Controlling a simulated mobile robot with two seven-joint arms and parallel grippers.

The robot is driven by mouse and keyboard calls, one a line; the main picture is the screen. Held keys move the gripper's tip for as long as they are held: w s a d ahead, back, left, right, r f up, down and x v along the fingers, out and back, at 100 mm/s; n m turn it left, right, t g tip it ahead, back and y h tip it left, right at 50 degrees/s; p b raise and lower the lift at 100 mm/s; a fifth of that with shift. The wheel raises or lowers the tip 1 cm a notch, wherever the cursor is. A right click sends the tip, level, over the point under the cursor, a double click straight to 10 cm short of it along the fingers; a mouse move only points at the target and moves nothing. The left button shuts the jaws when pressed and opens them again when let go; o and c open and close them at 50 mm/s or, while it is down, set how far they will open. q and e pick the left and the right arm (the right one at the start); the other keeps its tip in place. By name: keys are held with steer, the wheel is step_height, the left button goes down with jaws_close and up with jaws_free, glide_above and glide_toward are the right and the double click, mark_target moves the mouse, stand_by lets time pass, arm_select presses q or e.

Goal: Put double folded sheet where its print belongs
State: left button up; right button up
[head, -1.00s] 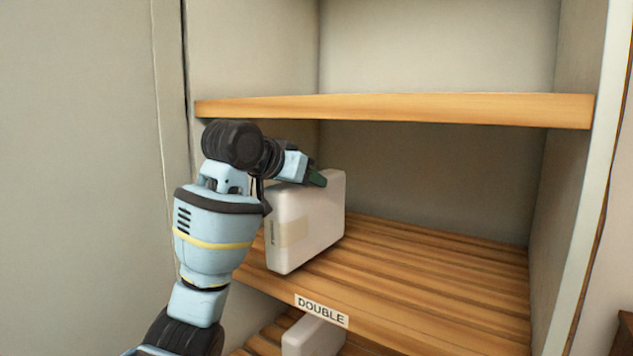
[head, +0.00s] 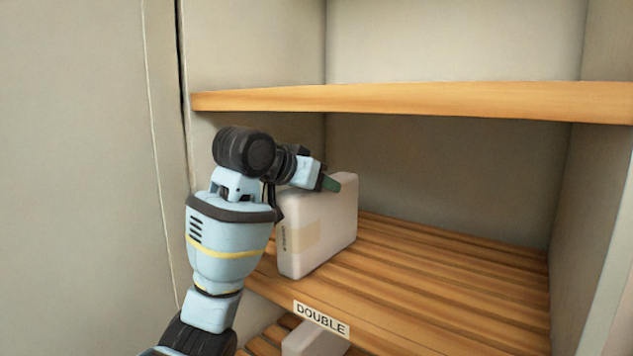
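A white folded sheet (head: 325,223) with a beige band and small dark print stands on edge at the slatted middle shelf (head: 440,270), near its left side. My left gripper (head: 335,184) is at the sheet's top edge, with a dark green fingertip against it. The fingers are mostly hidden by the wrist and the sheet, so I cannot see the grip itself. Whether the sheet's bottom touches the slats is unclear. A label reading DOUBLE (head: 321,318) is on this shelf's front edge. My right gripper is not in view.
Another white folded item (head: 314,339) lies on the shelf below, partly cut off. An upper wooden shelf (head: 420,98) runs above my arm. The cupboard's left wall is close to the arm. The middle shelf is bare to the right of the sheet.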

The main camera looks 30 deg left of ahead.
arm_select(q)
steer(key=o, duration=0.3)
steer(key=shift+s+r, duration=0.1)
steer(key=shift+r, duration=0.1)
steer(key=v, duration=1.1)
steer(key=shift+s+r, duration=0.15)
steer(key=shift+s, duration=0.15)
